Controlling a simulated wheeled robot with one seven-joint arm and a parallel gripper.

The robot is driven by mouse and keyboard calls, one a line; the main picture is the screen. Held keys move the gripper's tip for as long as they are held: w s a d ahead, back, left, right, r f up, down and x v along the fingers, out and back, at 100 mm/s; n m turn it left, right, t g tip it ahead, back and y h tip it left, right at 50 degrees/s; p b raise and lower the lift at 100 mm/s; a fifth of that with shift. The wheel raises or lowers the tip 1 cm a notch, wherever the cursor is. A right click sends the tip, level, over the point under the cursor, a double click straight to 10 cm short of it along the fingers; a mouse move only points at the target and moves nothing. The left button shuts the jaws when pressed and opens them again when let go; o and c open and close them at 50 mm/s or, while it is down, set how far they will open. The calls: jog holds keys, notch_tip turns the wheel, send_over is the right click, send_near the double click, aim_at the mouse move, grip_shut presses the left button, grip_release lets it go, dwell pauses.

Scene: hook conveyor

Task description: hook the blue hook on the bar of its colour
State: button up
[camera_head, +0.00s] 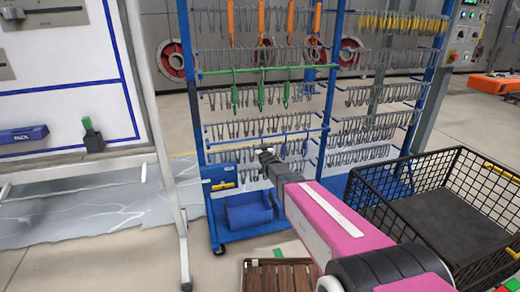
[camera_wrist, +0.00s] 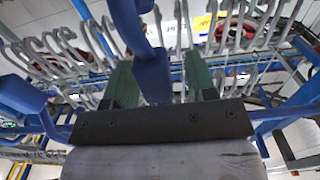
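The blue hook (camera_wrist: 152,75) fills much of the space between my gripper's green-padded fingers (camera_wrist: 160,85) in the wrist view. It rises from between them and curves toward the top of the picture. In the head view my gripper (camera_head: 266,153) is in front of the lower left part of the rack, just below the blue bar (camera_head: 225,141). Whether the hook touches the bar cannot be told.
The rack has many grey hooks (camera_head: 370,130), a green bar (camera_head: 250,70) with green hooks, and orange hooks (camera_head: 230,22) above. A blue bin (camera_head: 248,212) sits at its foot. A black wire basket (camera_head: 455,215) stands at right, a wooden crate (camera_head: 280,275) in front.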

jog(key=shift+s, duration=0.1)
jog(key=v, duration=1)
jog(key=s+d+f+m+g+h, duration=0.3)
jog(key=s+d+f+g+h, duration=0.3)
jog(key=s+d+g, duration=0.6)
jog(key=s+g, duration=0.1)
jog(key=s, duration=0.5)
jog(key=s+d+f+g+y, duration=0.1)
jog(key=s+d+g, duration=0.2)
jog(key=s, duration=0.6)
jog(key=shift+f+g, duration=0.15)
jog(key=shift+g, duration=0.55)
jog(key=shift+s, duration=0.1)
